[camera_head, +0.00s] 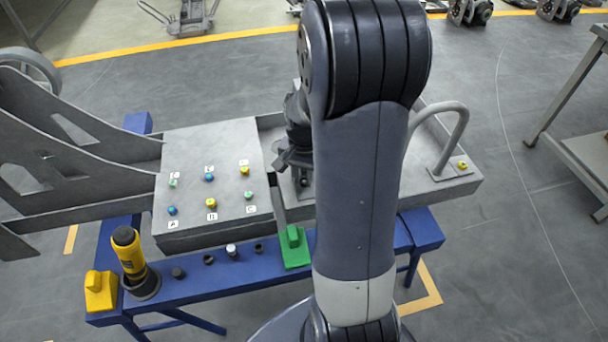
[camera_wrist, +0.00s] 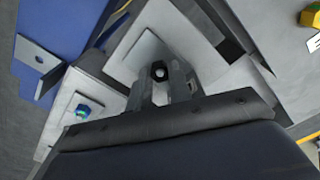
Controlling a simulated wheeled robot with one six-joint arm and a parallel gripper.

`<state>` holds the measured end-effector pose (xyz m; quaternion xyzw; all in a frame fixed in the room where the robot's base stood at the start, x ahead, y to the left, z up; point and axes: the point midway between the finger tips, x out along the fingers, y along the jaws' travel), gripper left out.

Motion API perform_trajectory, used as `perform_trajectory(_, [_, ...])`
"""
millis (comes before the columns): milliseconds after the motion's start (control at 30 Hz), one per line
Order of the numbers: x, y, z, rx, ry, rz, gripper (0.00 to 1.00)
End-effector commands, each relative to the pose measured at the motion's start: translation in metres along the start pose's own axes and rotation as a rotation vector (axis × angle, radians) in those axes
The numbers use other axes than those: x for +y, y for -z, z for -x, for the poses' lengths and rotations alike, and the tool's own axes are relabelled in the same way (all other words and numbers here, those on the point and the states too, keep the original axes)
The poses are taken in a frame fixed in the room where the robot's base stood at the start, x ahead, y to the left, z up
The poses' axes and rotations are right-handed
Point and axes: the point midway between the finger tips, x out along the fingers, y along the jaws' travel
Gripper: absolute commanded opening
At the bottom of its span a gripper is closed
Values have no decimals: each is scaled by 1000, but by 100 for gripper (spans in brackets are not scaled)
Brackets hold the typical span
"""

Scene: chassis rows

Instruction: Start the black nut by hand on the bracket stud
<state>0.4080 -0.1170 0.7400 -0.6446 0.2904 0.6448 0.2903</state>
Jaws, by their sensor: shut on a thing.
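My gripper (camera_wrist: 160,82) is in the middle of the wrist view, its two fingers close together on a small dark piece, which I take to be the black nut (camera_wrist: 158,71). A lighter round end shows at its centre; I cannot tell whether that is the stud. A pale grey bracket plate (camera_wrist: 135,50) lies just beyond the fingertips, and whether the nut touches the stud is unclear. In the head view my gripper (camera_head: 287,158) is low over the grey chassis, largely hidden behind my arm. The nut cannot be made out there.
The chassis panel (camera_head: 190,135) carries several coloured fasteners beside labels. A tall grey handle (camera_head: 452,140) rises at right. On the blue bench stand a yellow driver (camera_head: 131,255), a yellow block (camera_head: 100,291), several small sockets (camera_head: 232,251) and a green-based tool (camera_head: 293,247).

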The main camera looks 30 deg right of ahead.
Motion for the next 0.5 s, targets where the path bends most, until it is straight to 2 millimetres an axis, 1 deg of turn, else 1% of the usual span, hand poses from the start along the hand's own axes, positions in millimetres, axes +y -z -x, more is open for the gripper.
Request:
perform_trajectory(33, [0,0,0,-1,0,0,22])
perform_trajectory(67, [0,0,0,-1,0,0,24])
perform_trajectory(300, [0,0,0,0,0,1,44])
perform_trajectory(500, [0,0,0,0,0,2,45])
